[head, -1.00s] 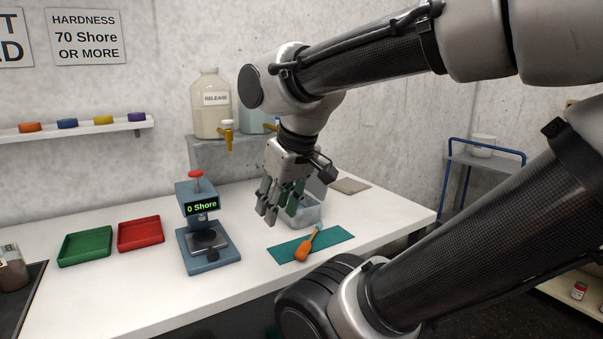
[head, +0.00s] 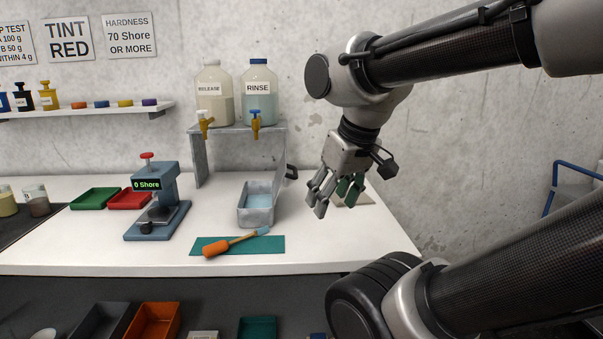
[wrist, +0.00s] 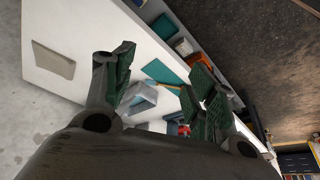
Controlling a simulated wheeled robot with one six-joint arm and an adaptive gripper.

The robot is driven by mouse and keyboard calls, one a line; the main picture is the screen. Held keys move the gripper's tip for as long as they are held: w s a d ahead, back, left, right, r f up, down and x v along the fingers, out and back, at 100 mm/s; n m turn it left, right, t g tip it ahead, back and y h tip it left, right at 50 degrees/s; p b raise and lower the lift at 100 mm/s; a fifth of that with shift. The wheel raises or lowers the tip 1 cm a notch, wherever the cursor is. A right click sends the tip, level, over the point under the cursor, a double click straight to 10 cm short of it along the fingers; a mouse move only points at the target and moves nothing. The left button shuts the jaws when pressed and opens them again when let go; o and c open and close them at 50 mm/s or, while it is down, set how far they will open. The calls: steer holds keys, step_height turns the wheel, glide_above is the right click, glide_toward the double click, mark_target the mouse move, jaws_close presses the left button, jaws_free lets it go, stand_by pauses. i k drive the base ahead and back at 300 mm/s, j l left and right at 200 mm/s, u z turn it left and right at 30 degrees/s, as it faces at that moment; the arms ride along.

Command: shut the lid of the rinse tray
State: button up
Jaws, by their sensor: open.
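The rinse tray (head: 257,217) is a small grey metal tray with pale blue liquid in it, on the white counter below the RINSE jug. Its lid seems to stand open at the tray's back right, with a dark handle (head: 291,173) sticking out; its exact angle is hard to tell. My gripper (head: 333,200) is open and empty, right of the tray in the head view and apart from it. In the wrist view the tray (wrist: 140,101) shows beyond the open fingers (wrist: 165,92).
A teal mat (head: 265,245) with an orange-handled brush (head: 216,247) lies in front of the tray. A hardness tester (head: 158,212) stands left. Behind, a grey stand (head: 240,150) holds the RELEASE jug (head: 214,90) and RINSE jug (head: 259,88). A flat beige pad (wrist: 53,60) lies nearby.

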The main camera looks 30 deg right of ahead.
mark_target(281, 173)
steer(key=k+l, duration=0.2)
steer(key=l, duration=0.2)
steer(key=k+l, duration=0.25)
steer(key=l, duration=0.2)
steer(key=k+l, duration=0.2)
steer(key=l, duration=0.2)
steer(key=k, duration=0.9)
steer(key=i+l+u, duration=0.2)
steer(key=i+l, duration=0.6)
steer(key=l, duration=0.05)
